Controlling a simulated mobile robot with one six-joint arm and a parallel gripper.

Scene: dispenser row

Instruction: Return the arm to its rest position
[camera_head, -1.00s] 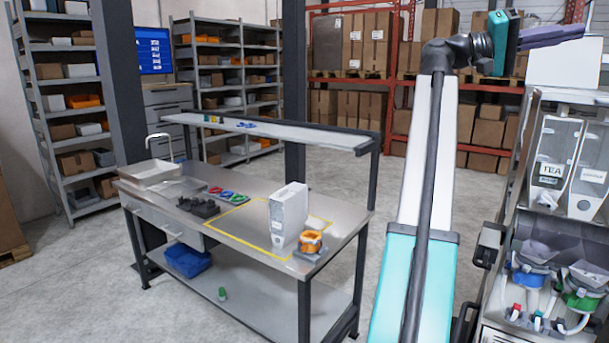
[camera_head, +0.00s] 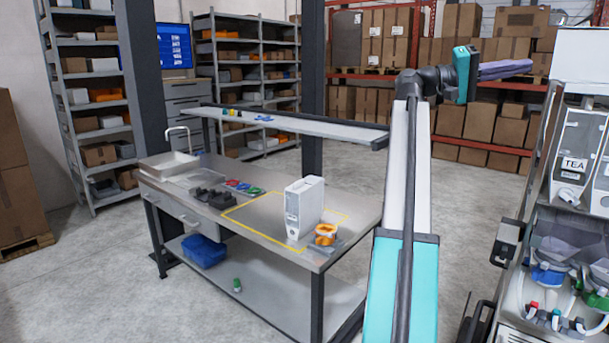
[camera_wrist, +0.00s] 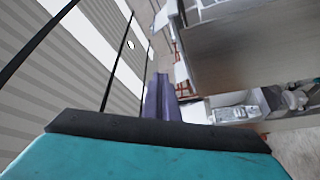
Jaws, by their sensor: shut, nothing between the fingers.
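My arm stands raised at the right of the head view, with its upper link upright and the wrist bent to the right at the top. My gripper (camera_head: 532,67) has purple fingers that lie close together, pointing right.
The dispenser machine (camera_head: 568,215) stands close at the right. Racks (camera_head: 270,75) stand behind. Floor between is clear.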

